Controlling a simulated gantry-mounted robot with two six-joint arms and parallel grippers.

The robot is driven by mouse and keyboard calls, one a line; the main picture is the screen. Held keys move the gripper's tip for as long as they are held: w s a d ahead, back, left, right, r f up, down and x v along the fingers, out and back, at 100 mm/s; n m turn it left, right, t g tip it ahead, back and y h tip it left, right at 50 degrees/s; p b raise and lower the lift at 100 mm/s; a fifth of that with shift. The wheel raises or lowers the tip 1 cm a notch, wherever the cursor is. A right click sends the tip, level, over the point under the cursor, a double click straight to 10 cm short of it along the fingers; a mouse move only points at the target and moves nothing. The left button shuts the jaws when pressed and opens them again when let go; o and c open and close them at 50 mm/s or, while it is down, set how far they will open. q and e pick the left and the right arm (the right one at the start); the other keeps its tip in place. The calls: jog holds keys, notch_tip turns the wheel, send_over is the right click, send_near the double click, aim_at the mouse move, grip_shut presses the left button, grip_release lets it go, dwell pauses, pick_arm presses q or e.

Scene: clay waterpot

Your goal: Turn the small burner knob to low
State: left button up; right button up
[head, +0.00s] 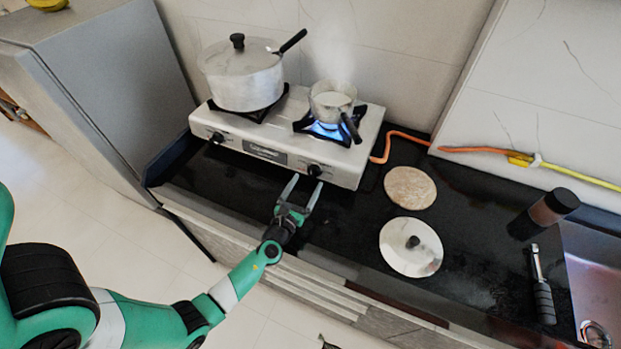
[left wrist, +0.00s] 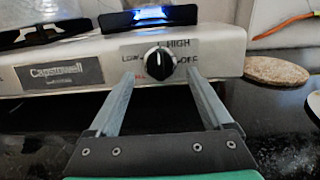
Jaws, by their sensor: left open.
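The black small burner knob (head: 314,170) is on the stove's front, below the right burner. In the left wrist view the knob (left wrist: 159,63) has a white mark near its top, with LOW to its left, HIGH above right and OFF to its right. The right burner (head: 331,130) burns blue under a small pan (head: 331,100). My left gripper (head: 307,181) is open, its fingers pointing at the knob. In the left wrist view the fingertips (left wrist: 160,74) stand on either side of the knob; I cannot tell whether they touch it. My right gripper is not in view.
A large lidded pot (head: 240,76) stands on the left burner beside another knob (head: 217,138). A flatbread (head: 410,187), a lid (head: 404,260), a dark jar (head: 545,211) and a black-handled tool (head: 542,290) lie or stand on the counter to the right. An orange hose (head: 400,136) runs behind.

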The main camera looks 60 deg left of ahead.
aim_at(311, 177)
pick_arm(q)
jog(key=x, duration=0.3)
jog(key=shift+w+a, duration=0.25)
grip_shut()
